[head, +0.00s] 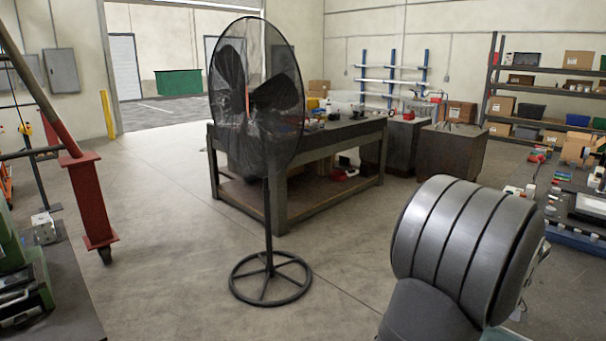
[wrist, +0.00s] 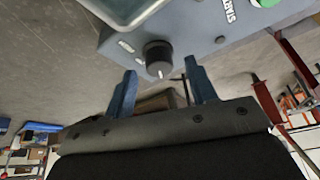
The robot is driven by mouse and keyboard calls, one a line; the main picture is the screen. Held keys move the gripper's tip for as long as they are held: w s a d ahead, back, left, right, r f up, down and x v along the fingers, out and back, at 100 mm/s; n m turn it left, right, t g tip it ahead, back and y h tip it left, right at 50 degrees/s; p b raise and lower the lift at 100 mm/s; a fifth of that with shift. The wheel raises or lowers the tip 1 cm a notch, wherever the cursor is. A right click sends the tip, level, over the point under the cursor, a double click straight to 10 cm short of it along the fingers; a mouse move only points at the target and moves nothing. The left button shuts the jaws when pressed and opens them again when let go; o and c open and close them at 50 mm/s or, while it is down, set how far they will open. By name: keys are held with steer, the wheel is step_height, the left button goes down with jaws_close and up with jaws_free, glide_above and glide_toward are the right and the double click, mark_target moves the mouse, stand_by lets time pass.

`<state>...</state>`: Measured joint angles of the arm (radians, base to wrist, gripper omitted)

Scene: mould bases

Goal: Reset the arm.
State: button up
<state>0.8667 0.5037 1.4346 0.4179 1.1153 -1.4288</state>
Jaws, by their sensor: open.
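My gripper (wrist: 160,68) shows in the wrist view with its two blue fingers spread apart and nothing between them. A grey-blue control box (wrist: 205,42) is beyond the fingertips at the top of that view. It has a black knob (wrist: 157,56), a green button (wrist: 264,3) and a START label. The knob lines up with the gap between the fingers; I cannot tell how far off it is. In the head view my grey arm fills the lower right, and my gripper is not visible there.
A black pedestal fan (head: 268,220) stands on open floor before a workbench (head: 330,135). A cluttered table (head: 550,225) is right, behind my arm. A red steel post (head: 90,200) and a bench with green equipment (head: 25,280) are left. Shelves (head: 545,95) line the back right.

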steer(key=v, duration=1.7)
steer(key=x, duration=1.7)
steer(key=shift+w+a+f, duration=0.1)
steer(key=shift+f, duration=0.1)
steer(key=shift+w+f+m, duration=0.15)
steer(key=shift+f+m, duration=0.15)
steer(key=m+h, duration=0.1)
steer(key=m, duration=0.1)
steer(key=m+h, duration=0.1)
steer(key=m, duration=0.1)
steer(key=shift+a+t, duration=0.15)
steer(key=shift+t, duration=0.15)
steer(key=m, duration=0.2)
steer(key=m+h, duration=0.1)
steer(key=m, duration=0.2)
steer(key=shift+a+h, duration=0.1)
steer(key=shift+h, duration=0.2)
steer(key=shift+a+m+g+h, duration=0.1)
steer(key=shift+m+g+h, duration=0.3)
steer(key=shift+m, duration=0.65)
steer(key=shift+m+g+h, duration=0.3)
steer(key=shift+m+h, duration=0.1)
steer(key=shift+m, duration=0.65)
steer(key=shift+w+m+g+h, duration=0.15)
steer(key=shift+m+g, duration=0.2)
steer(key=shift+m, duration=0.7)
steer(key=shift+m+g+h, duration=0.15)
steer(key=shift+m+g, duration=0.2)
steer(key=shift+m, duration=0.7)
